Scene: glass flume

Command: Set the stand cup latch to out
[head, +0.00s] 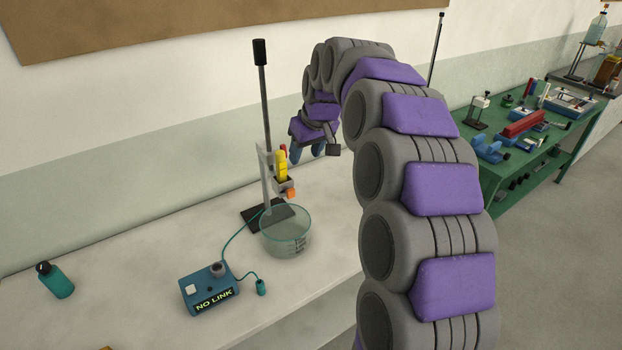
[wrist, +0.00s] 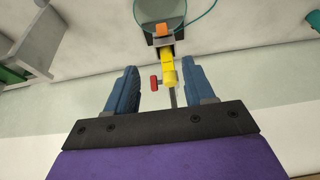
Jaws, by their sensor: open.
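I cannot tell which of these is the cup latch. My gripper (head: 307,151) is open beside the stand's upper right. In the wrist view, the blue fingers of my gripper (wrist: 160,72) lie either side of the red and yellow parts, apart from both.
A blue box (head: 208,288) reading "NO LINK" has a teal cable. A teal bottle (head: 57,281) stands at left. A green table (head: 520,160) with several tools is at right.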

